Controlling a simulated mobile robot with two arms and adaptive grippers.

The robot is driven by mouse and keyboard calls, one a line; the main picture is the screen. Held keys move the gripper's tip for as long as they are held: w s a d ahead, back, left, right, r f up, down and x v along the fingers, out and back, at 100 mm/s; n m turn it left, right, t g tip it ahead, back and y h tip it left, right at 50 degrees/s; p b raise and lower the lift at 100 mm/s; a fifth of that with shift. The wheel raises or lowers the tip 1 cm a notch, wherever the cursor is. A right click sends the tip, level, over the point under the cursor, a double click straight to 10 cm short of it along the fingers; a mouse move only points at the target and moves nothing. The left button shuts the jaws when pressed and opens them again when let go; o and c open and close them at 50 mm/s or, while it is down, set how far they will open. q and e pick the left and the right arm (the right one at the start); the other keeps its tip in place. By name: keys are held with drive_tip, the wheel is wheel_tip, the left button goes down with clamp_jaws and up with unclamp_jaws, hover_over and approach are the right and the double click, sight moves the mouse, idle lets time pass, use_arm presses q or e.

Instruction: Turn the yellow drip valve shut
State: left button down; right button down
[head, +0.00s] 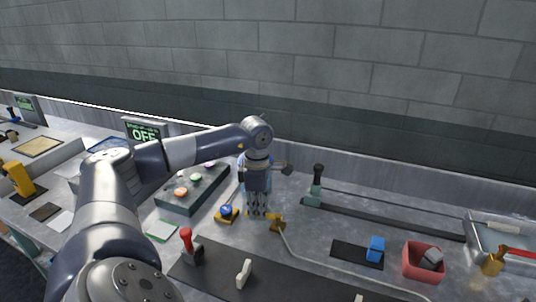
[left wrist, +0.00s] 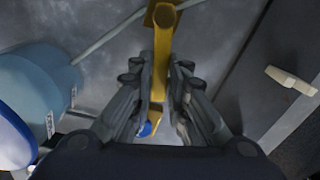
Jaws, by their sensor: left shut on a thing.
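The yellow drip valve (head: 277,222) sits low on the bench at the end of a thin pale tube in the head view. In the left wrist view its yellow lever (left wrist: 163,55) runs between my fingers from a yellow block at the top edge. My left gripper (head: 258,213) points down beside the valve. In the left wrist view the left gripper (left wrist: 166,100) is shut on the yellow lever. The fingers hide part of the lever, and I cannot tell its exact turn angle. My right gripper is not in view.
A blue vessel (left wrist: 40,85) stands close left of the fingers. A yellow block with a blue knob (head: 227,213) is just left of the gripper. A red-handled lever (head: 187,240) and a cream handle (head: 244,272) stand in front. A red bin (head: 422,262) is right.

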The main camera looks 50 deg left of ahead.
use_arm(q)
drive_tip(key=shift+w+a+m, duration=0.25)
drive_tip(key=shift+w+m, duration=0.05)
drive_tip(key=shift+m, duration=0.35)
drive_tip(key=shift+w+a+m, duration=0.2)
drive_tip(key=shift+w+m, duration=0.1)
drive_tip(key=shift+m, duration=0.35)
drive_tip(key=shift+r, duration=0.1)
drive_tip(key=c, duration=1.6)
unclamp_jaws()
drive_tip(key=shift+o, duration=0.2)
wheel_tip(320, 180, up, 12)
